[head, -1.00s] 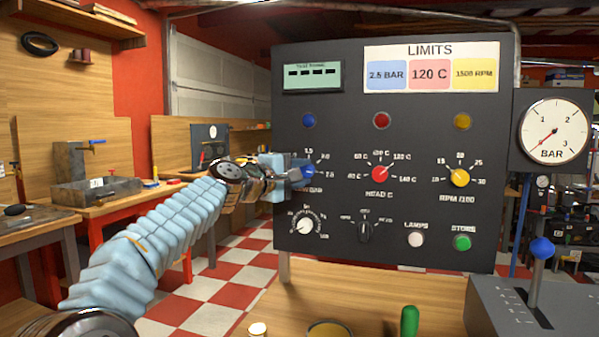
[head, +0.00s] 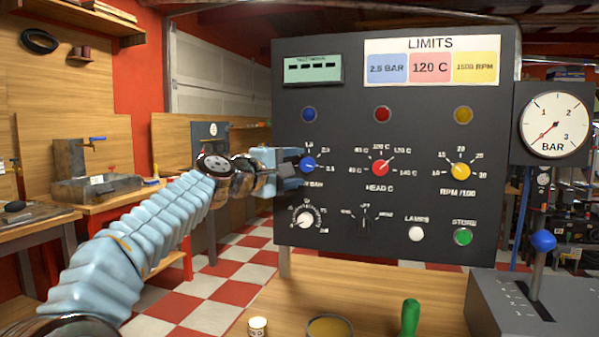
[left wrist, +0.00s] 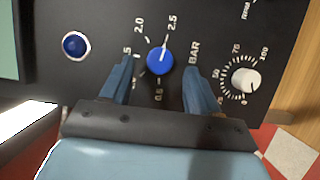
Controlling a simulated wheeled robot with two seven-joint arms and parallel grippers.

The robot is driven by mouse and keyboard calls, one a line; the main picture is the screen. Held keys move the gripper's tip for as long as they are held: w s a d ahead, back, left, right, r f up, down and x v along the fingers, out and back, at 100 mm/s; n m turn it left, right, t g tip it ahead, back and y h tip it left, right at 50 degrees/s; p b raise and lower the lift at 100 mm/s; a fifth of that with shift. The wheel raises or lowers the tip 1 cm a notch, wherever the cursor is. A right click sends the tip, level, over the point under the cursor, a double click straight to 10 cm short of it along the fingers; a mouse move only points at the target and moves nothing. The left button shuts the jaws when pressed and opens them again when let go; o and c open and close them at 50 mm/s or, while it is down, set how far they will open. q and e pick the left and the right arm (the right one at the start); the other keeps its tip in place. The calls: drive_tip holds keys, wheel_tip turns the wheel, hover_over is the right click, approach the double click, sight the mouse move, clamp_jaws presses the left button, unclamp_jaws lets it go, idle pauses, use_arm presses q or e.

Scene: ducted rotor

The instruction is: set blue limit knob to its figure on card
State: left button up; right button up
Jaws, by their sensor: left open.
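The blue limit knob (head: 308,165) is at the left of the dial row on the dark panel. It also shows in the left wrist view (left wrist: 160,61), where its white pointer line points towards the 2.5 mark. Whether it lies exactly on the mark I cannot tell. The limits card (head: 431,62) at the panel's top shows 2.5 BAR on its blue field (head: 387,68). My left gripper (head: 298,167) is open at the knob's left. In the left wrist view its fingers (left wrist: 160,84) stand apart on either side of the knob, with gaps. My right gripper is not in view.
A red knob (head: 381,168) and a yellow knob (head: 460,170) share the row. A blue-topped lever (head: 542,242) stands at right.

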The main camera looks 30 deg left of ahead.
use_arm(q)
drive_tip(key=s+a+b, duration=0.1)
drive_tip(key=s+b, duration=0.2)
drive_tip(key=s, duration=0.8)
drive_tip(key=shift+s+a, duration=0.15)
drive_tip(key=shift+a, duration=0.25)
drive_tip(key=shift+f, duration=0.1)
